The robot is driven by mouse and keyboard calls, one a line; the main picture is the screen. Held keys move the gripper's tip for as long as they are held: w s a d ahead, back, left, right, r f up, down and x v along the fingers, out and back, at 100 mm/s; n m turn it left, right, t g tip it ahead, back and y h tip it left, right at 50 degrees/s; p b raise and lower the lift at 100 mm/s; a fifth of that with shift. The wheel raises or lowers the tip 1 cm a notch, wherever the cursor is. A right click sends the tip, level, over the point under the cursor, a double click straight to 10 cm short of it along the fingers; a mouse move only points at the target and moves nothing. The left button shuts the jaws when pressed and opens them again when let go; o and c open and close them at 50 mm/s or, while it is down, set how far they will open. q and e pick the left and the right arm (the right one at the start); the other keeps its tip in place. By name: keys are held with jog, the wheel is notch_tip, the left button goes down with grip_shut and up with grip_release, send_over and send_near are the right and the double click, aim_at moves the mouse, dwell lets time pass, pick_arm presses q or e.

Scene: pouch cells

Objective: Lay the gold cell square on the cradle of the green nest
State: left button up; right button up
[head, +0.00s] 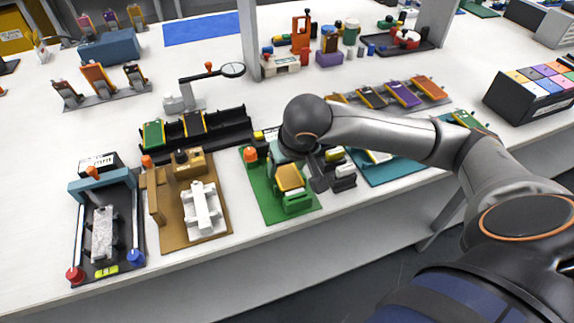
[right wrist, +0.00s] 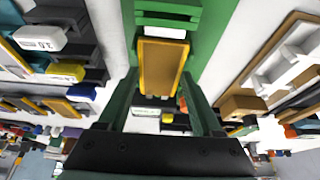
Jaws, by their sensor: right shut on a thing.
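The gold cell (head: 289,177) is over the middle of the green nest (head: 258,187), just behind the nest's green front block (head: 298,203). In the right wrist view the gold cell (right wrist: 162,66) lies between the two fingers, its far end close to the green block (right wrist: 167,16). It looks roughly in line with the nest (right wrist: 211,30). My right gripper (head: 290,166) is shut on the gold cell, with the wrist hiding part of it in the head view. The cradle under the cell is hidden; I cannot tell whether they touch. My left gripper is out of view.
A brown fixture (head: 220,224) with a white cradle stands left of the green nest. A teal nest (head: 392,170) lies to the right, partly behind my arm. A black rack (head: 230,131) holding cells stands behind. The table's front edge is close.

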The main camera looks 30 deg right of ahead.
aim_at(287, 174)
jog(key=o, duration=1)
jog(key=shift+c, duration=0.2)
jog(key=o, duration=0.4)
jog(key=shift+c, duration=0.2)
jog(key=shift+r+p, duration=2.05)
jog(key=shift+r, duration=1.5)
